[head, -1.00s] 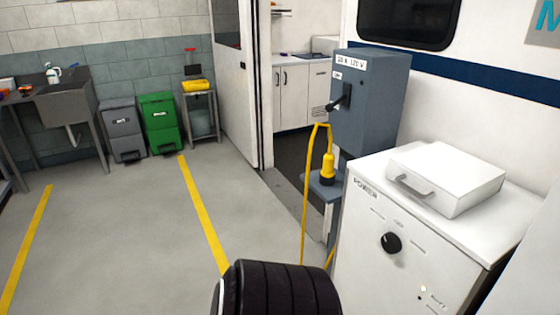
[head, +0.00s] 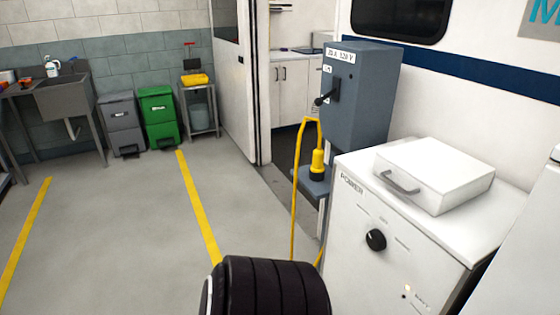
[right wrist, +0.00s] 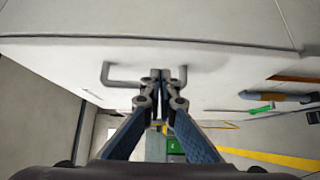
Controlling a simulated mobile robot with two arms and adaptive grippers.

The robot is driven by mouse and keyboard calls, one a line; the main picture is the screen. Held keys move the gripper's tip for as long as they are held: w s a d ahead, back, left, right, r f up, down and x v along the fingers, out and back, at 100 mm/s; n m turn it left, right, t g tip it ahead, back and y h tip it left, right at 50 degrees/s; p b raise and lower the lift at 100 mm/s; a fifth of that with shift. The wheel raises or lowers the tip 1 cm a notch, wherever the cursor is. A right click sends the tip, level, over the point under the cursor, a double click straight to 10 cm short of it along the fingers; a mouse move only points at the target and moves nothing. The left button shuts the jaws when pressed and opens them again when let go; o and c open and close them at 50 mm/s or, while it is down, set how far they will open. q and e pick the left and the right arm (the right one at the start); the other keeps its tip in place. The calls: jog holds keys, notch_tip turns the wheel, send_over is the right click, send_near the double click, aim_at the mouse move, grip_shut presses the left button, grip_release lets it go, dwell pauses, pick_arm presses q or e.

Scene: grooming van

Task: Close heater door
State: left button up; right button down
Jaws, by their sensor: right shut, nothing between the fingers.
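In the right wrist view a wide white panel (right wrist: 225,70) with a grey bar handle (right wrist: 121,84) fills the upper part. I cannot tell for sure whether it is the heater door. My right gripper (right wrist: 160,76) is shut and empty, its fingertips in front of the handle's middle; I cannot tell whether they touch it. In the head view a white box (head: 440,170) with a grey handle (head: 400,184) sits on a white cabinet (head: 400,255) marked POWER, with a black knob (head: 376,240). Neither gripper shows in the head view.
A grey-blue switch box (head: 358,95) with a yellow cable (head: 295,205) stands behind the cabinet. A white surface (head: 520,250) cuts off the right edge. Grey (head: 121,125) and green (head: 158,120) bins stand by the back wall. The floor (head: 120,220) at the left is clear.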

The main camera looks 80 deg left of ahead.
jog(key=v, duration=1.2)
jog(key=w+d+f+m+t+h, duration=0.25)
jog(key=d+f+m+h, duration=0.35)
jog(key=f, duration=0.5)
jog(key=w+d+f+m+t+h, duration=0.1)
jog(key=f+m+t+h, duration=0.25)
jog(key=f+m, duration=0.5)
jog(key=s+f+m+g+h, duration=0.1)
jog(key=s+f+m+h, duration=0.2)
jog(key=f, duration=0.7)
jog(key=s+f+m+g+h, duration=0.15)
jog(key=s+f, duration=0.25)
jog(key=f, duration=0.5)
jog(key=s+a+f+m+g+h, duration=0.2)
jog(key=s+f+m+g, duration=0.15)
jog(key=s+f, duration=0.55)
jog(key=s+a+f+m+g, duration=0.1)
jog(key=s+a+f, duration=0.4)
jog(key=s, duration=0.5)
jog(key=s+a+f+m+g, duration=0.2)
jog(key=s+a+f+g, duration=0.2)
jog(key=s, duration=0.6)
jog(key=s+a+f+m+g, duration=0.2)
jog(key=s+a+f, duration=0.5)
jog(key=s, duration=0.3)
jog(key=shift+a+f+g+p, duration=0.3)
jog(key=shift+f+g+p, duration=0.05)
jog(key=shift+g, duration=0.05)
